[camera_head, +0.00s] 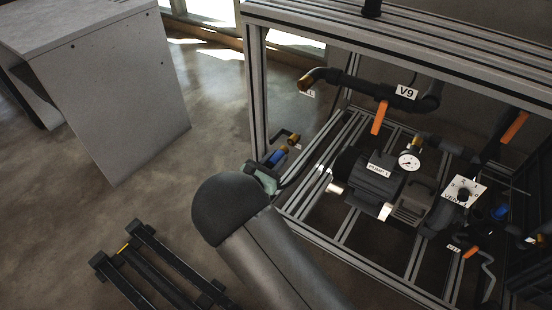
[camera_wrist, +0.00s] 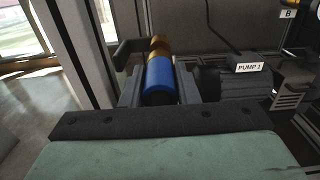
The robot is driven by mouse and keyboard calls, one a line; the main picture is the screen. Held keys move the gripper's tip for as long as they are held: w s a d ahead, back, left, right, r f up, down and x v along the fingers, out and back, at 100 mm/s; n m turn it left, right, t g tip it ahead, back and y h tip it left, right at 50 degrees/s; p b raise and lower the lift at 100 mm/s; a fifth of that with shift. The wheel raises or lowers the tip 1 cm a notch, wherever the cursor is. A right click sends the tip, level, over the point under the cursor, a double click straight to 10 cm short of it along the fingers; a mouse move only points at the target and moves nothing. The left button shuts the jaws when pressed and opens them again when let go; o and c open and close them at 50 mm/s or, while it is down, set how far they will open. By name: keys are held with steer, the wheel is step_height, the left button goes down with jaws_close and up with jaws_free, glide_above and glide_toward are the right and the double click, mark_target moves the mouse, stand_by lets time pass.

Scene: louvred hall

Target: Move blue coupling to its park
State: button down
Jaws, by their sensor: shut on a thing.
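The blue coupling (camera_wrist: 159,82) is held between the two fingers of my gripper (camera_wrist: 159,88) in the wrist view. Its far end meets or lines up with a brass fitting (camera_wrist: 158,47); I cannot tell whether they are joined. In the head view the coupling (camera_head: 275,158) shows just beyond my gripper (camera_head: 268,168), beside the frame's left post. A brass-ended elbow (camera_head: 293,139) on a dark bracket lies just past it. No park is labelled clearly enough for me to identify it.
The aluminium frame (camera_head: 256,100) stands close around my gripper. Inside are pump 1 (camera_head: 372,182), a gauge (camera_head: 409,160), a V9 pipe (camera_head: 350,84) and orange handles (camera_head: 380,117). A grey cabinet (camera_head: 130,90) stands left. Open floor (camera_head: 200,130) lies between.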

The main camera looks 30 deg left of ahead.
mark_target(271, 165)
steer(key=shift+w, duration=0.15)
steer(key=shift+w, duration=1.35)
steer(key=c, duration=1)
jaws_free()
steer(key=shift+c, duration=0.2)
steer(key=shift+s, duration=0.1)
steer(key=shift+s+p, duration=0.65)
steer(key=shift+s, duration=2.8)
